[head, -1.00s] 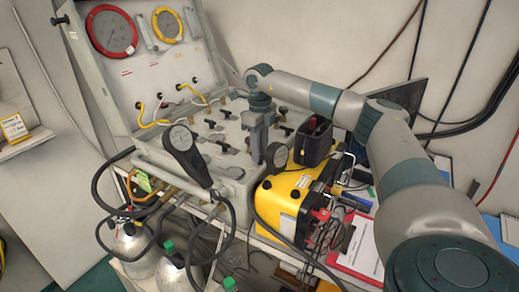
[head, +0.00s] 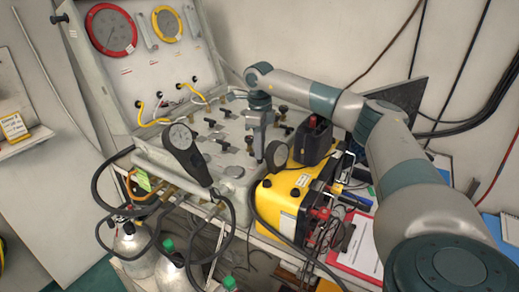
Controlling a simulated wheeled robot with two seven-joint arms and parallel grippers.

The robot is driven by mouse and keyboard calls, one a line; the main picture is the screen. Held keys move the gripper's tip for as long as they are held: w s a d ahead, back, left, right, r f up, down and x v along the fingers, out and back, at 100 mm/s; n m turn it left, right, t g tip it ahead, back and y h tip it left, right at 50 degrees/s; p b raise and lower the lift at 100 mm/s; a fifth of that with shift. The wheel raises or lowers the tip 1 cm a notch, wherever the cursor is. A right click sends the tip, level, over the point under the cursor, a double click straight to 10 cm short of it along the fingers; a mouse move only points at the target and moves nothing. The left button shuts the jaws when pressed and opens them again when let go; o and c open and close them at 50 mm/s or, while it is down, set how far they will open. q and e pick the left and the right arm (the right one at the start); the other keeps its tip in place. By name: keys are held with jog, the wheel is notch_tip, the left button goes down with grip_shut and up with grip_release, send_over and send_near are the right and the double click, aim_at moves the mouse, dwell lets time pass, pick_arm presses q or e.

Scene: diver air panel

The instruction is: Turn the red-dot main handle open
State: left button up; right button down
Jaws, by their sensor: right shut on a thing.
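The air panel (head: 150,150) is a grey case with its lid open and several black T-handles on its top face. My right arm comes in from the right, and my right gripper (head: 257,150) points down at the right part of the panel top. It is shut on a handle that its fingers mostly hide. I cannot make out a red dot on any handle from here. My left gripper does not show.
A black gauge with a hose (head: 187,150) hangs over the panel's front. Gas cylinders (head: 135,250) stand below. A red clipboard (head: 357,247) lies at the right.

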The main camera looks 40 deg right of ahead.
jog(key=n, duration=0.7)
jog(key=shift+b, duration=0.35)
jog(key=n, duration=0.4)
jog(key=shift+r, duration=0.1)
jog(key=shift+n, duration=1.7)
jog(key=c, duration=1.8)
grip_release()
jog(key=shift+a, duration=0.1)
